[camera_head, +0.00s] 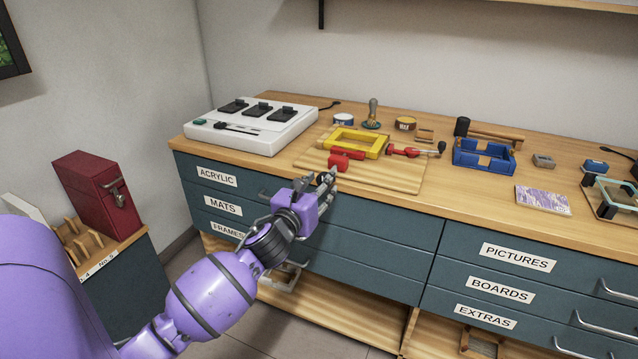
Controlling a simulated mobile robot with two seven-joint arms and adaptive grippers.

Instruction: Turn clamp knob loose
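A red clamp lies on a wooden board (385,180) on the worktop. Its red block (346,158) is at the front of a yellow frame (357,141). A red bar (408,151) with a dark knob-like end (441,147) lies to the right of the frame. Whether the red parts join cannot be told. My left gripper (316,181) is at the front edge of the worktop, short of and left of the red block. Its fingers look apart with nothing between them. My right gripper is out of view.
A white machine with black pads (250,128) stands at the left. A red box (98,195) stands on a side cabinet. Drawers are shut below.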

